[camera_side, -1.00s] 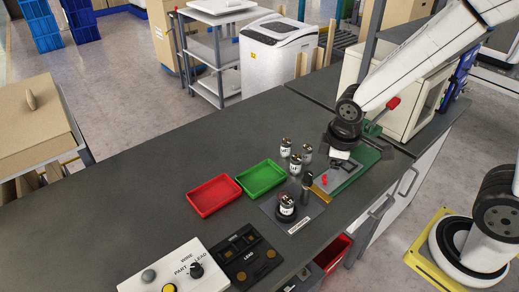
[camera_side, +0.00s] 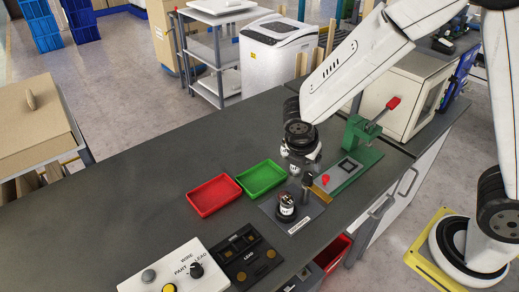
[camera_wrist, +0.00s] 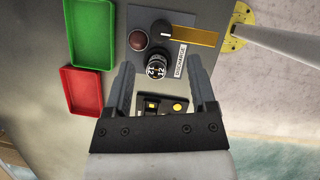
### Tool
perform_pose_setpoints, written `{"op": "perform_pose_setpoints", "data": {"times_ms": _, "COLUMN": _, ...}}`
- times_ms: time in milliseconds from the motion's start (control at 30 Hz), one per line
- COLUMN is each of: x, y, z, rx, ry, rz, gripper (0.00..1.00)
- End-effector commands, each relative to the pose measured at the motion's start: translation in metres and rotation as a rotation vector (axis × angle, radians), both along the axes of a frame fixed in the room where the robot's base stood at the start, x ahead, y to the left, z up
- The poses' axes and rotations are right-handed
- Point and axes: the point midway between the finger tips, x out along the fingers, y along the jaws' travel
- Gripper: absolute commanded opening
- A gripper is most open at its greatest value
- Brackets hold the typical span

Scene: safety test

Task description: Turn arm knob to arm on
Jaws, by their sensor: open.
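No knob labelled "arm" can be read. A black knob (camera_side: 196,270) with a white mark is on a white control box (camera_side: 218,283) at the lower left of the side view, near the words WIRE, PART and LEAD. The box also has a grey round button (camera_side: 148,275) and a yellow button (camera_side: 169,288). The control box is not in the wrist view.
A grey plate (camera_side: 303,226) carries a round numbered part (camera_side: 286,205) and a black-topped post. Red (camera_side: 208,210) and green (camera_side: 280,186) trays lie beside it. A green lever press (camera_side: 357,165) stands right. The left bench is clear.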

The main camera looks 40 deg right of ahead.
Motion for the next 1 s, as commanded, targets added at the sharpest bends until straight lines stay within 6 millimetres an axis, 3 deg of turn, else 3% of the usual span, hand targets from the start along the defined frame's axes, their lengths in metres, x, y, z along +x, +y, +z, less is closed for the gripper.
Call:
{"op": "perform_pose_setpoints", "data": {"times_ms": 600, "x": 0.005, "y": -0.022, "z": -0.055, "rx": 0.0, "ry": 0.003, "rz": -0.003, "gripper": 0.72}}
{"op": "perform_pose_setpoints", "data": {"times_ms": 1000, "x": 0.007, "y": -0.028, "z": -0.069, "rx": 0.003, "ry": 0.0, "rz": -0.003, "gripper": 0.72}}
